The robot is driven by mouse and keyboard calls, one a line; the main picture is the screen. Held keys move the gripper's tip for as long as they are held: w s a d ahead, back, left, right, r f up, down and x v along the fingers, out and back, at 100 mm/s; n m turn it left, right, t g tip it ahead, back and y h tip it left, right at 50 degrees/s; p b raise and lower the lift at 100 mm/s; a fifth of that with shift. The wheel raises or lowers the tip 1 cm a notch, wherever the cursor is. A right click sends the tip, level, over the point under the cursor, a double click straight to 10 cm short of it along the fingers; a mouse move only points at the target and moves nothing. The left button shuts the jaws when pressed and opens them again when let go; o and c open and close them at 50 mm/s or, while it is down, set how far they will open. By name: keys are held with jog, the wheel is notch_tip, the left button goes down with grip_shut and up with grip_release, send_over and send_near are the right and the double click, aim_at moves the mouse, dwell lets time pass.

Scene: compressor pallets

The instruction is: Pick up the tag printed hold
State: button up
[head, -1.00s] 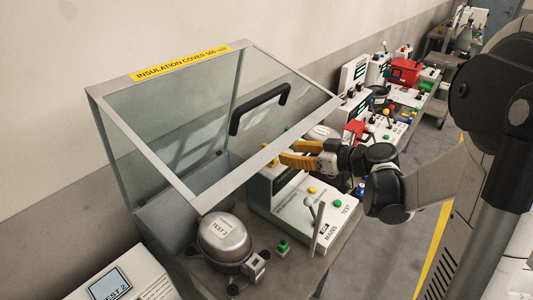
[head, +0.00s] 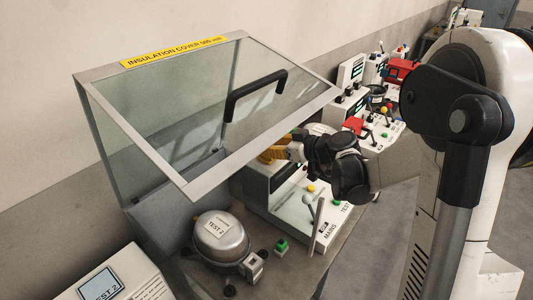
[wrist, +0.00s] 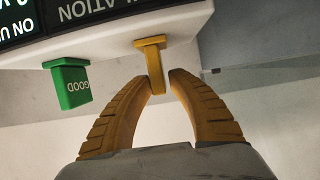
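In the wrist view a yellow tag (wrist: 155,68) hangs at the edge of a white instrument. Its flat top faces the camera and no print can be read on it. A green tag (wrist: 71,84) to its left reads GOOD, upside down. My gripper (wrist: 161,79) has its two yellow fingers apart, with the lower end of the yellow tag between the tips. A narrow gap shows between the tips, and I cannot tell contact. In the head view my gripper (head: 275,152) is at the instrument behind the raised cover's lower edge, and the tags there are hidden.
A raised glass insulation cover (head: 206,116) with a black handle stands over the bench, close to my gripper. A compressor marked TEST 2 (head: 220,238) sits in front. A white panel (head: 318,212) with a lever and buttons lies below my arm. Other stations stand behind.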

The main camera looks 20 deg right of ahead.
grip_shut()
jog(key=shift+r+p, duration=0.3)
jog(key=shift+r, duration=0.2)
jog(key=r+p, duration=0.1)
jog(key=r, duration=0.1)
jog(key=r+p, duration=0.1)
jog(key=r, duration=0.1)
jog(key=shift+s+d, duration=0.15)
jog(key=shift+d, duration=0.25)
jog(key=s+d+r+p, duration=0.3)
jog(key=d+r, duration=0.3)
jog(key=d, duration=0.4)
jog(key=shift+s, duration=0.55)
